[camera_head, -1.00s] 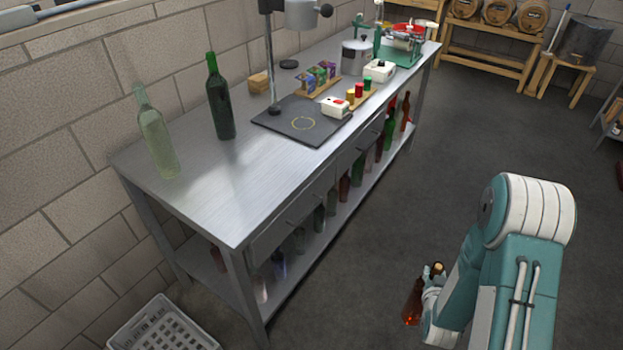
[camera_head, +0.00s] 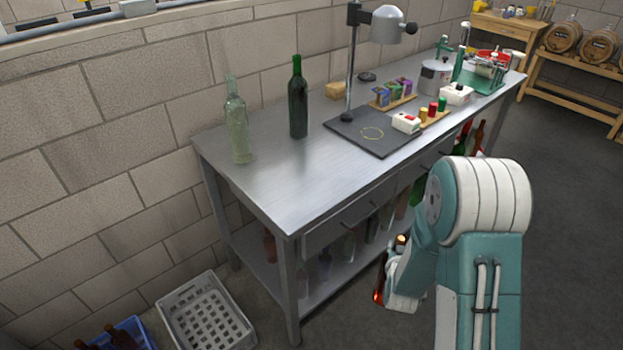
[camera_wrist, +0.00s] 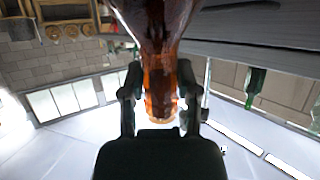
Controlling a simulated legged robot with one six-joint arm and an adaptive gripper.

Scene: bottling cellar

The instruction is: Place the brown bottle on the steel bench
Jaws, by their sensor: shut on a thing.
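The brown bottle (camera_head: 379,280) is in my gripper (camera_head: 396,268), beside the front of the steel bench and below its top. In the wrist view the bottle (camera_wrist: 160,50) runs between the two fingers of my gripper (camera_wrist: 160,95), which are shut on it. In the head view my arm hides part of the bottle and the fingertips. The steel bench (camera_head: 265,185) stands along the brick wall. Its near left top is bare between the standing bottles and the front edge.
A clear bottle (camera_head: 238,125) and a dark green bottle (camera_head: 298,100) stand on the bench. A black mat (camera_head: 375,138) with a lamp stand lies farther right. A grey crate (camera_head: 205,315) and a blue crate (camera_head: 135,330) are on the floor. Bottles fill the lower shelf.

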